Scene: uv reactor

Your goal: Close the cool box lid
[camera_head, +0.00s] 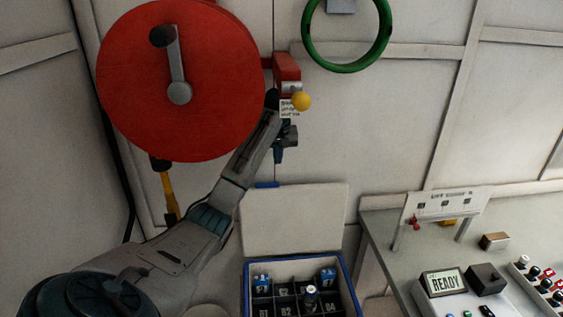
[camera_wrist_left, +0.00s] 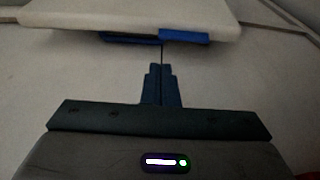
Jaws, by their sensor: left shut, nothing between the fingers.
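The cool box (camera_head: 246,291) stands at the bottom centre of the head view, with a blue rim and a divided inside. Its pale lid (camera_head: 293,220) is open and stands up at the back of the box, with a blue piece (camera_head: 267,184) on its top edge. My left gripper (camera_head: 279,157) is shut and empty, just above the lid's top edge. In the left wrist view the shut blue fingers (camera_wrist_left: 162,70) point toward the lid (camera_wrist_left: 130,17) and its blue piece (camera_wrist_left: 183,37). A small gap seems to show between them. My right gripper is in neither view.
Several blue-capped vials (camera_head: 327,279) stand in the box. A big red wheel (camera_head: 135,95), a yellow knob (camera_head: 301,101) and a green ring (camera_head: 310,50) are on the wall behind. A grey bench (camera_head: 385,232) with a READY display (camera_head: 444,283) is to the right.

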